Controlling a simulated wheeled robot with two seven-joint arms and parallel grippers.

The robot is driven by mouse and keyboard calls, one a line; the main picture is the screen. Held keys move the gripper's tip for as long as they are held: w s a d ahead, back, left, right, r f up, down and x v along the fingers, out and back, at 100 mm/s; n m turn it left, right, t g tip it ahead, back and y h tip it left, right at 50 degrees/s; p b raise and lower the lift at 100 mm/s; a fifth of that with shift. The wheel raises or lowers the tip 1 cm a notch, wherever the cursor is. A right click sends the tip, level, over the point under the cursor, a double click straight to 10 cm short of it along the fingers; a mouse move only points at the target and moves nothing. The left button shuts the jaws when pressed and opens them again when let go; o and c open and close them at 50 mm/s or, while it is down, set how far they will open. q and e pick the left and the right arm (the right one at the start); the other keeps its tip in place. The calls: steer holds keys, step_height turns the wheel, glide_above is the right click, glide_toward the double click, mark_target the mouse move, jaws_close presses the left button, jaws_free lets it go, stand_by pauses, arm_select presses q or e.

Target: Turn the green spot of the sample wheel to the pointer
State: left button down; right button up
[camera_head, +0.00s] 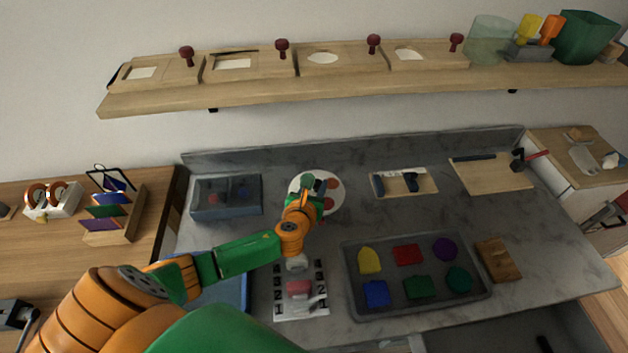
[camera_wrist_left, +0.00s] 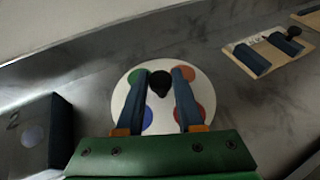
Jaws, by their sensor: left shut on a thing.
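The sample wheel (camera_head: 341,195) is a white disc with coloured spots on the grey marble counter, partly covered by my left gripper (camera_head: 320,190). In the left wrist view the wheel (camera_wrist_left: 123,92) shows a green spot (camera_wrist_left: 140,75) at upper left, an orange-red spot at upper right, a blue spot at lower left and a red spot at lower right. The fingers of my left gripper (camera_wrist_left: 160,78) are shut on the dark knob (camera_wrist_left: 160,86) at the wheel's middle. They partly cover the spots. I cannot make out the pointer. My right gripper is not in view.
A blue-grey box (camera_head: 227,197) stands left of the wheel. A small board with dark blocks (camera_head: 404,183) lies to the right. A grey tray (camera_head: 480,299) of coloured shapes and a numbered board (camera_head: 315,305) lie nearer. A wooden shelf (camera_head: 260,92) runs above the counter.

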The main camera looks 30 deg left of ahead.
arm_select(q)
steer(key=n+y, duration=0.1)
steer(key=n+g+y, duration=0.1)
steer(key=n+y, duration=0.1)
steer(key=shift+w+d, duration=0.15)
steer(key=shift+d, duration=0.1)
steer(key=n+g+y, duration=0.1)
steer(key=n+g+y+b, duration=0.1)
steer(key=shift+w+d+f+n+y, duration=0.1)
steer(key=shift+d+f+n+y, duration=0.1)
steer(key=shift+n+y, duration=0.15)
steer(key=n+g+y+b, duration=0.1)
steer(key=n+g+b, duration=0.1)
steer(key=b, duration=0.2)
steer(key=n+g+y+b, duration=0.1)
steer(key=n+g+b, duration=0.1)
steer(key=b, duration=0.2)
steer(key=n+g+y+b, duration=0.2)
steer(key=b, duration=0.2)
steer(key=shift+w+d+f, duration=0.1)
steer(key=shift+w, duration=0.2)
steer(key=shift+r+n+g+b, duration=0.25)
steer(key=shift+n+g+b, duration=0.2)
steer(key=shift+g+b, duration=0.2)
steer(key=c, duration=0.6)
jaws_free()
steer(key=shift+o, duration=0.2)
